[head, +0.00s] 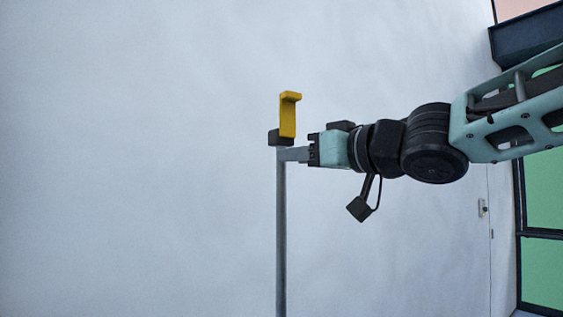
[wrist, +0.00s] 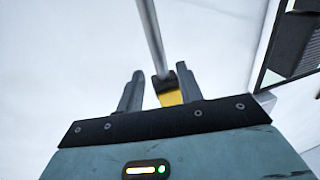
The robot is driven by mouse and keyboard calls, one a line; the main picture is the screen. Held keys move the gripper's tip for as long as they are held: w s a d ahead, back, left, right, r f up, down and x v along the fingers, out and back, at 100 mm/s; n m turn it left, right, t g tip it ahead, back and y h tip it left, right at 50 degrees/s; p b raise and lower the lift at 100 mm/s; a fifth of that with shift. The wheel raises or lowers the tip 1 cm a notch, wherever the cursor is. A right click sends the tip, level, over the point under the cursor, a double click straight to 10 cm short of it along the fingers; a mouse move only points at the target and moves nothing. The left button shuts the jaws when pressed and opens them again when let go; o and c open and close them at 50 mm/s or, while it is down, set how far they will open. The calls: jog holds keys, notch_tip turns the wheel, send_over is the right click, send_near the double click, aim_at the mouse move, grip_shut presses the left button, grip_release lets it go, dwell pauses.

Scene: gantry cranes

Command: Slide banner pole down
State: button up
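The banner pole (head: 281,235) is a thin grey upright rod in the head view. A black block (head: 275,138) and a yellow hooked bracket (head: 288,115) sit at its top. My gripper (head: 286,154) reaches in from the right, level with the pole just below the black block. In the wrist view the pole (wrist: 151,35) runs down to the black block (wrist: 160,77) and yellow bracket (wrist: 170,98). These lie between the two spread fingers of my gripper (wrist: 159,69), with a clear gap on the left. The right finger partly overlaps the bracket; contact there cannot be told.
A plain pale wall or floor (head: 130,160) fills most of the head view. Dark-framed green panels (head: 543,270) stand at the right edge. A small light fixture (head: 482,207) is near them. The area left of the pole looks clear.

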jog(key=x, duration=0.5)
